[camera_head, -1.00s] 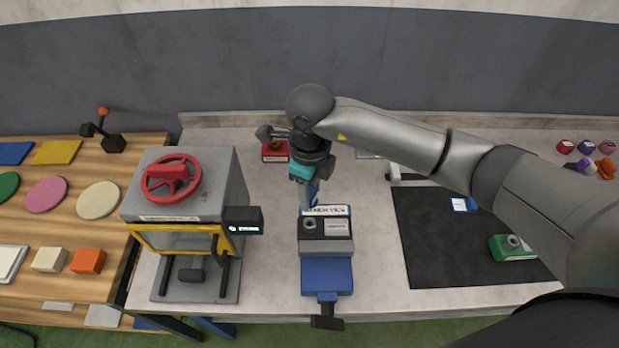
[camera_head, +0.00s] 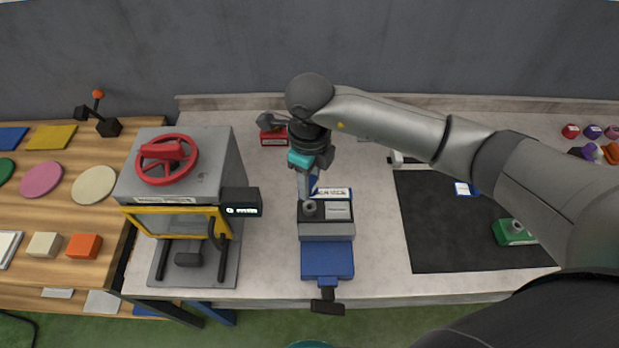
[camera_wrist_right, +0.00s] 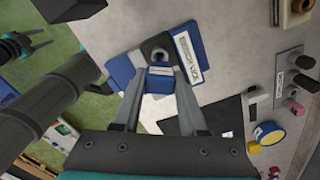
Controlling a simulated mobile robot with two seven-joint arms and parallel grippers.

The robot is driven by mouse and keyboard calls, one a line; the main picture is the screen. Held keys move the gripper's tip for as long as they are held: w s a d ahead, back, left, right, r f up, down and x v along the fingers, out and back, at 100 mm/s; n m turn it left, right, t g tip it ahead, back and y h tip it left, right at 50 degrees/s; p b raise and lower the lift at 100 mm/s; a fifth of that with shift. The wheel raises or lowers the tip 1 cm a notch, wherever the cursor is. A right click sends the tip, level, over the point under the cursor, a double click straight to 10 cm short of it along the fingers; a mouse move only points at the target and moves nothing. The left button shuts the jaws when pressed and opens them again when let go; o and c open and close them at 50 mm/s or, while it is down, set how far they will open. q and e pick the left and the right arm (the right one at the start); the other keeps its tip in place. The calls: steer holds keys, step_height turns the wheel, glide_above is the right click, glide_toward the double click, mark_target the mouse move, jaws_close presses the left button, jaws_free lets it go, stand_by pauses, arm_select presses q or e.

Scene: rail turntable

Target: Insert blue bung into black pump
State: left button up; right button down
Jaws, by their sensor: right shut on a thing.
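The black pump (camera_head: 338,213) is a dark block with a round grey port and a white label, held in a blue vise (camera_head: 327,262). It also shows in the wrist view (camera_wrist_right: 152,45), beyond the fingertips. My right gripper (camera_head: 308,196) points down just behind the port. In the wrist view my right gripper (camera_wrist_right: 160,78) is shut on the blue bung (camera_wrist_right: 160,84). The bung's far end lines up near the port; I cannot tell whether it touches or enters. My left gripper (camera_wrist_right: 32,46) shows at the left of the wrist view, its fingers apart and empty.
A grey press (camera_head: 190,190) with a red handwheel stands left of the vise. A red block (camera_head: 273,138) lies behind. A black mat (camera_head: 440,235) lies right, with a green block (camera_head: 514,232) on it. My right arm spans above the mat.

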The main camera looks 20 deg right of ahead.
steer(key=shift+f+b, duration=1)
steer(key=shift+f, duration=0.45)
steer(key=shift+b, duration=0.3)
stand_by(0.6)
steer(key=shift+f+b, duration=1.55)
steer(key=shift+f, duration=0.15)
steer(key=shift+c, duration=1.8)
jaws_free()
step_height(320, 180, up, 15)
steer(key=shift+r+b, duration=0.2)
steer(key=shift+b, duration=0.2)
